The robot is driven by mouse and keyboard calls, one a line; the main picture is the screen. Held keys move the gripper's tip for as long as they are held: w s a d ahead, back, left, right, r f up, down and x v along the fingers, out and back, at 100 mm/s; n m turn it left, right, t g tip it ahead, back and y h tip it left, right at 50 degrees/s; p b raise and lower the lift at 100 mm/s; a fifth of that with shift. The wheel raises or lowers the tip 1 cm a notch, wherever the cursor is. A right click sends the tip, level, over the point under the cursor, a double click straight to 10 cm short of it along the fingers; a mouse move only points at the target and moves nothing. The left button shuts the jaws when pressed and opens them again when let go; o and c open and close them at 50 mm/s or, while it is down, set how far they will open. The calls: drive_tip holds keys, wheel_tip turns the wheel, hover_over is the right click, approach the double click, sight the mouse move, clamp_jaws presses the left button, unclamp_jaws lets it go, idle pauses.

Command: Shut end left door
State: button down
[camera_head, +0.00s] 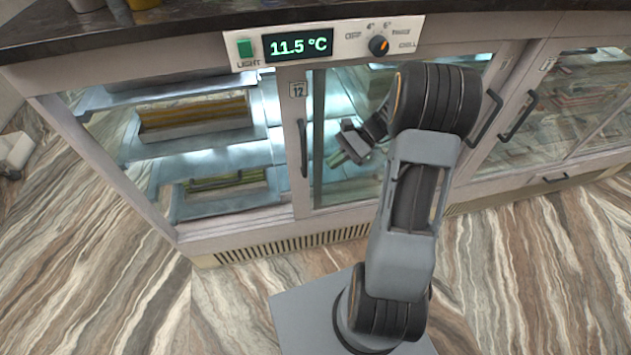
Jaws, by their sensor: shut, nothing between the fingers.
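The end left door (300,185) is the glass front at the left of the counter, with a pale frame. A dark upright handle (302,148) is on its right stile, below a small "12" label (298,90). To the right of this stile are a greenish upright glass edge and a bright bay; I cannot tell how far the door stands open. My gripper (345,147) is shut and empty, right of the handle and apart from it in the picture. My forearm hides part of the bay.
The counter's dark top (180,28) carries a control panel (325,42) reading 11.5 °C. Shelves with trays (195,118) show behind the left glass. More doors with dark handles (518,115) stand at the right. The striped floor (100,285) is clear at front left.

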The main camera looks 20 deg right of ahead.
drive_tip(key=w+d+f+m+t+y+b, duration=0.3)
drive_tip(key=d+f+m+t+y, duration=0.3)
drive_tip(key=d+f+m, duration=0.5)
drive_tip(key=n, duration=0.3)
hover_over(315, 174)
drive_tip(key=s+a, duration=0.1)
drive_tip(key=s, duration=0.3)
wheel_tip(315, 174, down, 2)
drive_tip(key=shift+s+a+t, duration=0.2)
drive_tip(key=shift+a+t, duration=0.05)
drive_tip(key=shift+t, duration=0.05)
